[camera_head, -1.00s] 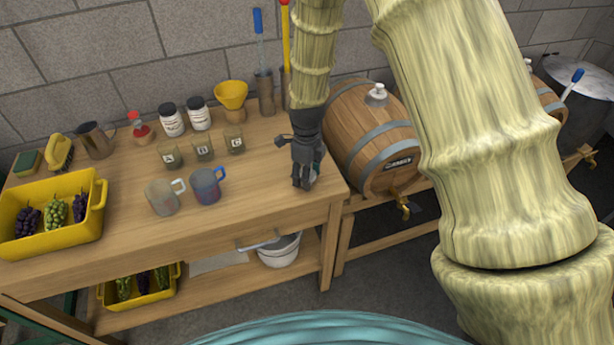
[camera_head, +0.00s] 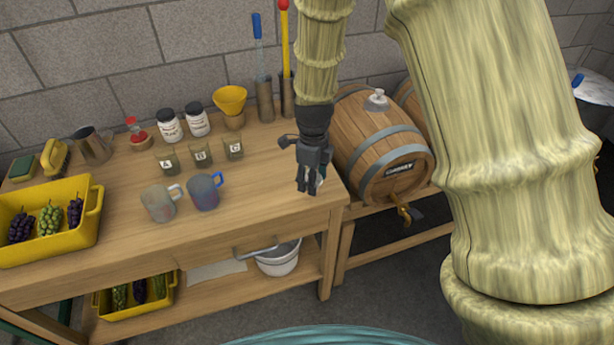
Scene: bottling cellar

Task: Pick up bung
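My gripper (camera_head: 309,188) points down at the right end of the wooden table (camera_head: 262,200), low over the top. Its fingers are small and dark here, and their gap is unclear. A small pale object (camera_head: 320,181) shows beside the fingers, mostly hidden by them. I cannot tell whether it is the bung, or whether the fingers touch it. A pale grey stopper-like piece (camera_head: 377,100) sits on top of the wooden barrel (camera_head: 363,128), right of my gripper.
Two mugs, a blue one (camera_head: 205,192) and a grey one (camera_head: 160,203), stand left of my gripper. Lettered glasses (camera_head: 201,154), jars (camera_head: 170,126) and a yellow funnel (camera_head: 230,99) stand behind them. A yellow crate (camera_head: 50,250) of grapes is at far left. Table between mugs and gripper is clear.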

